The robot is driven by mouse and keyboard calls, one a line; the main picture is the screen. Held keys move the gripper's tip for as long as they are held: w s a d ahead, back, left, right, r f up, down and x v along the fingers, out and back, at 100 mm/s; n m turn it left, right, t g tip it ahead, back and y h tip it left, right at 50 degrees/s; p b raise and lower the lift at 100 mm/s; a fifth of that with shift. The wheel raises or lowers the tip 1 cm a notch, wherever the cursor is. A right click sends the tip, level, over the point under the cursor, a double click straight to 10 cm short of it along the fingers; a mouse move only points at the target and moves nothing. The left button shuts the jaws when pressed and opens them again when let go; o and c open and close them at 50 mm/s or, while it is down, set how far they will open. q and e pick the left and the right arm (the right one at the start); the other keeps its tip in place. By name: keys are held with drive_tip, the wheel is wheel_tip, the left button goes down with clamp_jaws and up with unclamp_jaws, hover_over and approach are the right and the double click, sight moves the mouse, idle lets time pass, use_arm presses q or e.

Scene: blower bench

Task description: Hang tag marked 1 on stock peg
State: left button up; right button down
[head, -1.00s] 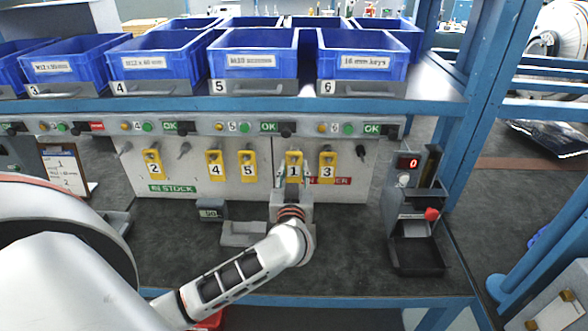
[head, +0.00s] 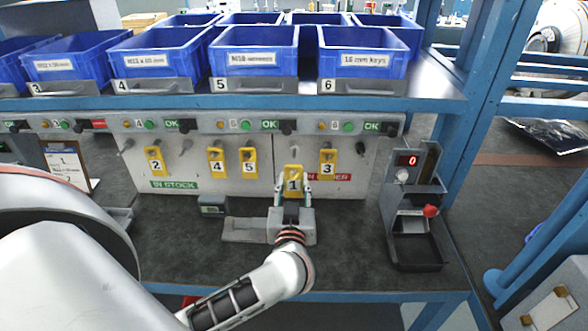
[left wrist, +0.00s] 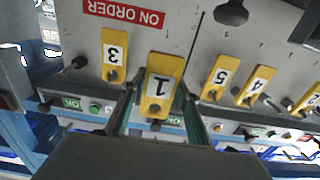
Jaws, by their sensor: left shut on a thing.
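The yellow tag marked 1 (head: 293,181) is held upright by my left gripper (head: 293,190), in front of the grey peg board (head: 250,186). The left wrist view shows tag 1 (left wrist: 161,84) upside down between the two fingers of my left gripper (left wrist: 163,100). It appears drawn out in front of the board's pegs. The green IN STOCK label (head: 173,185) is at the board's left; the red ON ORDER label (left wrist: 123,13) is at its right, partly hidden by my gripper in the head view. A bare stock peg (head: 185,147) shows between tags 2 and 4. My right gripper is not in view.
Tag 2 (head: 155,161), tag 4 (head: 217,161) and tag 5 (head: 249,161) hang on the left part; tag 3 (head: 327,163) hangs on the right. A counter device (head: 408,215) stands at right. Blue bins (head: 253,54) fill the shelf above.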

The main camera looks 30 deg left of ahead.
use_arm(q)
drive_tip(key=p+v, duration=0.1)
drive_tip(key=v, duration=0.9)
drive_tip(key=shift+s+r, duration=0.15)
drive_tip(key=shift+r, duration=0.05)
drive_tip(key=shift+d+r+p, duration=0.15)
drive_tip(key=shift+r+p, duration=0.05)
drive_tip(key=shift+p, duration=0.7)
drive_tip(key=p+v, duration=0.3)
drive_tip(key=v, duration=0.4)
drive_tip(key=shift+s+p, duration=0.2)
drive_tip(key=shift+p, duration=0.2)
idle(0.6)
drive_tip(key=shift+d, duration=0.1)
